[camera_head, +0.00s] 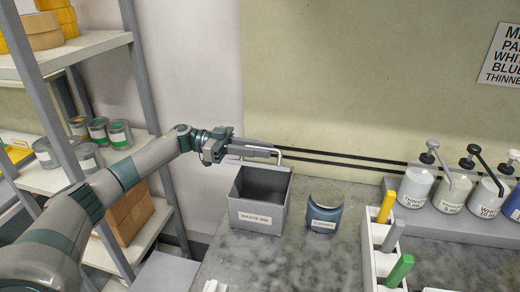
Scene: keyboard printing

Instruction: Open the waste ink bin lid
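The waste ink bin (256,217) is a grey box with a "WASTE INK" label, standing on the grey counter. Its top is uncovered and I see into its dark inside. A pale bar handle (281,157) shows at the bin's back top edge; the lid panel itself is hard to make out and seems tipped up, nearly edge-on. My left gripper (272,149) reaches in from the left above the bin's back edge, its fingers at the handle. I cannot tell whether they grip it. My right gripper is not in view.
Further right are a white rack (368,262) with coloured tools and several pump bottles (416,184). Shelves (95,50) with cans are at left.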

